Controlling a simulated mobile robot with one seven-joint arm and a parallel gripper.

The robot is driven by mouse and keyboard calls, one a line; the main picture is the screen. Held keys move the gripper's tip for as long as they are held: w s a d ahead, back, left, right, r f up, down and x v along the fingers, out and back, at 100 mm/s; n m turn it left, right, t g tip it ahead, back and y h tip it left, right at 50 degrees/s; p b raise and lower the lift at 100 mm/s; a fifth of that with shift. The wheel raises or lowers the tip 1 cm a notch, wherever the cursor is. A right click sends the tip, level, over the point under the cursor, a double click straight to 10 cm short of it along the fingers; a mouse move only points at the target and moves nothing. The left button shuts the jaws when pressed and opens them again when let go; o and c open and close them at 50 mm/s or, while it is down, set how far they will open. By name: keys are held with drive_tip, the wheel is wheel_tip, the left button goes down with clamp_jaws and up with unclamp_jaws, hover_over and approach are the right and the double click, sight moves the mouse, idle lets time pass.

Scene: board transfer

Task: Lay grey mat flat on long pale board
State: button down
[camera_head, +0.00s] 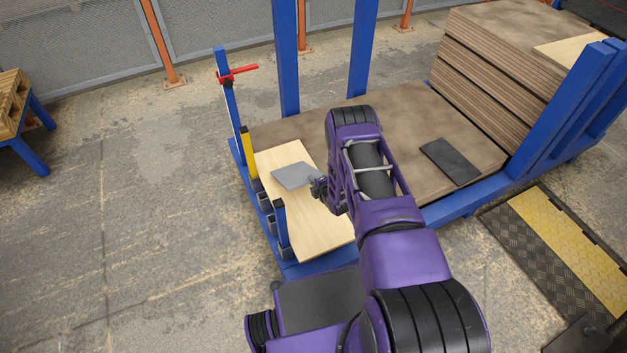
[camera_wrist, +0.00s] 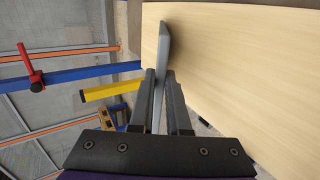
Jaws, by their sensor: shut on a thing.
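The grey mat (camera_head: 293,176) is over the far part of the long pale board (camera_head: 315,230), with its near right edge at my gripper (camera_head: 317,186). In the wrist view the mat (camera_wrist: 164,45) shows nearly edge-on between the fingertips of my gripper (camera_wrist: 160,76), which is shut on it. The pale board (camera_wrist: 240,75) fills the right of that view. The mat looks roughly level, but I cannot tell whether it touches the board.
A dark mat (camera_head: 450,161) lies on a large brown board (camera_head: 420,120) to the right. A stack of brown boards (camera_head: 495,65) stands behind it. Blue posts (camera_head: 288,60), a yellow post (camera_head: 249,152) and a red handle (camera_head: 237,73) stand near the pale board.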

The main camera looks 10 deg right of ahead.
drive_tip(key=shift+f, duration=0.25)
idle(0.5)
drive_tip(key=c, duration=0.8)
unclamp_jaws()
drive_tip(key=shift+o, duration=0.2)
drive_tip(key=shift+r+g, duration=0.25)
drive_tip(key=shift+g, duration=0.25)
drive_tip(key=g, duration=0.2)
drive_tip(key=g+h, duration=0.1)
drive_tip(key=g, duration=0.1)
drive_tip(key=shift+s+r, duration=0.1)
drive_tip(key=shift+s, duration=0.15)
